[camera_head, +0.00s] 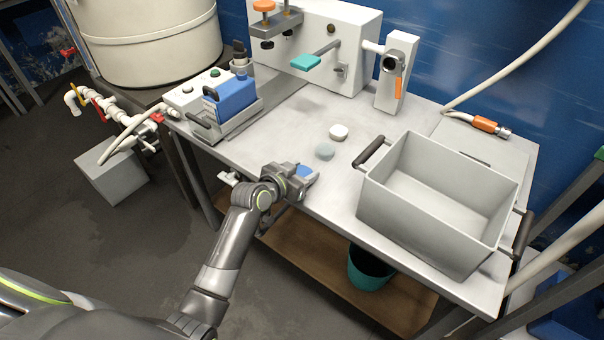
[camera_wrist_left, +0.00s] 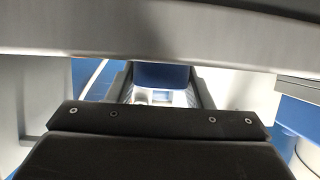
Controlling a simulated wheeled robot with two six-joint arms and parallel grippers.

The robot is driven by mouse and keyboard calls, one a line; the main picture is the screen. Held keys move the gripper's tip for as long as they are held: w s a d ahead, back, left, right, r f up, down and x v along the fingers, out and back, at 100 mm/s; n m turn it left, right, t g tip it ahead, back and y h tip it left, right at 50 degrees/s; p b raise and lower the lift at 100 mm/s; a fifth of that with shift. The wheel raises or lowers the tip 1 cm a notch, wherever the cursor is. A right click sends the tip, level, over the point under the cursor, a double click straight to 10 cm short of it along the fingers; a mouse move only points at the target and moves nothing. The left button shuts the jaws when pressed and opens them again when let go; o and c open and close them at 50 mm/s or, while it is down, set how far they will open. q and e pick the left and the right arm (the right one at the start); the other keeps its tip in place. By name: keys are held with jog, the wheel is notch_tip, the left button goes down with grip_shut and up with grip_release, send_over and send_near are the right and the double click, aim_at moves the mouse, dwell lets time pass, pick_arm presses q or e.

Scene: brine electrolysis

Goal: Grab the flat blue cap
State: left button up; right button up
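The flat blue cap (camera_head: 304,171) is at the front edge of the white worktable, between the fingers of my left gripper (camera_head: 302,176). In the left wrist view, a dark blue piece, the cap (camera_wrist_left: 161,75), fills the gap between the two fingertips (camera_wrist_left: 161,86). The fingers sit against both its sides, so the gripper looks shut on it. Its underside is hidden, and I cannot tell whether it still touches the table. My right gripper is in neither view.
A pale grey-blue round piece (camera_head: 325,151) and a white one (camera_head: 338,131) lie just behind the cap. A large grey bin (camera_head: 384,208) with dark handles stands to the right. A blue box (camera_head: 236,96) sits in a holder at left. A teal bucket (camera_head: 368,272) is below.

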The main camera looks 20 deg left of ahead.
pick_arm(q)
jog(key=c, duration=0.4)
